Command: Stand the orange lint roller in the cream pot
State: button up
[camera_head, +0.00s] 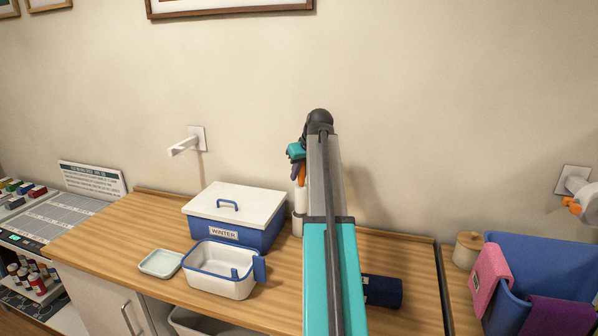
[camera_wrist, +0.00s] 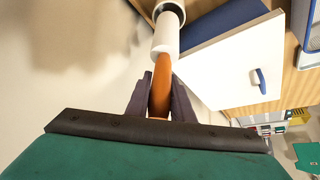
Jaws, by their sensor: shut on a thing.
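The orange lint roller has its orange handle (camera_wrist: 160,85) between my gripper's fingers (camera_wrist: 160,97), with its white roller head (camera_wrist: 166,38) pointing away from the wrist. In the head view the roller hangs about upright, handle (camera_head: 303,172) up and white head (camera_head: 300,198) down. My gripper (camera_head: 297,160) is shut on the handle, partly hidden by my arm. A pale round pot (camera_wrist: 172,7), apparently the cream pot, lies at the roller's far end in the wrist view. The head overlaps its opening; how deep it reaches cannot be told. The pot is partly hidden in the head view (camera_head: 297,228).
A blue box (camera_head: 205,231) with a white lid stands just left of the pot. In front are a white-and-blue tub (camera_head: 215,283) and a pale dish (camera_head: 160,263). A dark blue roll (camera_head: 383,291) lies right of my arm. The wall is close behind.

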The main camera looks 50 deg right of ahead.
aim_at(300, 187)
jog(key=shift+f+b, duration=0.85)
jog(key=shift+f, duration=2.1)
jog(key=o, duration=1)
jog(key=shift+s+r, duration=0.1)
jog(key=shift+b+v, duration=1.15)
jog(key=shift+v, duration=5.6)
